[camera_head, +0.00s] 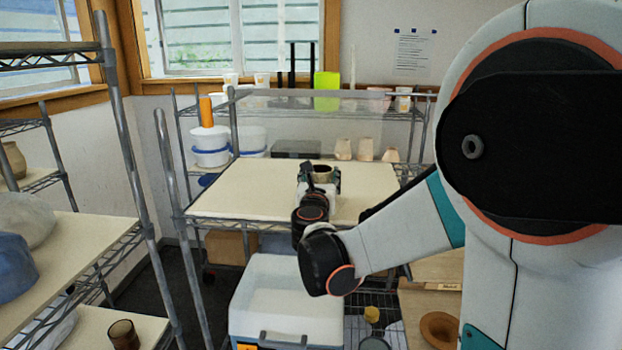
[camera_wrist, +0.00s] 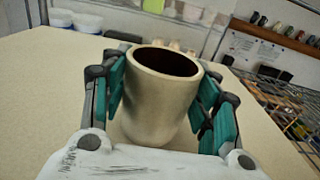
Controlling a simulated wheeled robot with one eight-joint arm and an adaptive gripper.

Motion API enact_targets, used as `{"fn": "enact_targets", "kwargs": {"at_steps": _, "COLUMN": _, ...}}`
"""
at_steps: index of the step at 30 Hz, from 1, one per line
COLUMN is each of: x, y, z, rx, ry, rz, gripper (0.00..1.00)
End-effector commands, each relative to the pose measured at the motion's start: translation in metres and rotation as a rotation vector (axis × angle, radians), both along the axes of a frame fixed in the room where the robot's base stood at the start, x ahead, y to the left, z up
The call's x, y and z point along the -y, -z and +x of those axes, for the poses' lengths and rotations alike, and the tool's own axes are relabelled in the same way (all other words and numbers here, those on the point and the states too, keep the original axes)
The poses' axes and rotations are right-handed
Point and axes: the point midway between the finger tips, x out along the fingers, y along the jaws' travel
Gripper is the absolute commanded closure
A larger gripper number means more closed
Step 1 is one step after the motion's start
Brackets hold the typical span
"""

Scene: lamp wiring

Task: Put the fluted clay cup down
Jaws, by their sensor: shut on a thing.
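The clay cup (camera_wrist: 160,105) is beige with a dark inside, and it stands upright with its mouth up in the wrist view. My gripper (camera_wrist: 163,88) is shut on it, with teal finger pads on its left and right sides. In the head view the cup (camera_head: 322,172) shows small and dark at the end of my arm, over the cream shelf board (camera_head: 235,190).
The board is bare around the cup. Behind it stand white tubs (camera_head: 210,147), a dark flat box (camera_head: 296,149) and several small beige cups (camera_head: 343,149). Metal rack posts (camera_head: 180,190) rise at the left.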

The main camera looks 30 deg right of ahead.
Motion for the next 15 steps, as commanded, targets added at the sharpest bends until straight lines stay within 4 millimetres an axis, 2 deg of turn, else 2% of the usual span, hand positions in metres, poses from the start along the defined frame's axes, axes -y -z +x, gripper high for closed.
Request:
{"fn": "enact_targets", "kwargs": {"at_steps": 7, "x": 0.0, "y": 0.0029, "z": 0.0002, "rx": 0.0, "ry": 0.0, "rz": 0.0, "gripper": 0.76}}
{"fn": "enact_targets", "kwargs": {"at_steps": 8, "x": 0.0, "y": 0.0032, "z": 0.0002, "rx": 0.0, "ry": 0.0, "rz": 0.0, "gripper": 0.42}}
{"fn": "enact_targets", "kwargs": {"at_steps": 10, "x": 0.0, "y": 0.0022, "z": 0.0002, "rx": 0.0, "ry": 0.0, "rz": 0.0, "gripper": 0.27}}
{"fn": "enact_targets", "kwargs": {"at_steps": 15, "x": 0.0, "y": 0.002, "z": 0.0002, "rx": 0.0, "ry": 0.0, "rz": 0.0, "gripper": 0.25}}
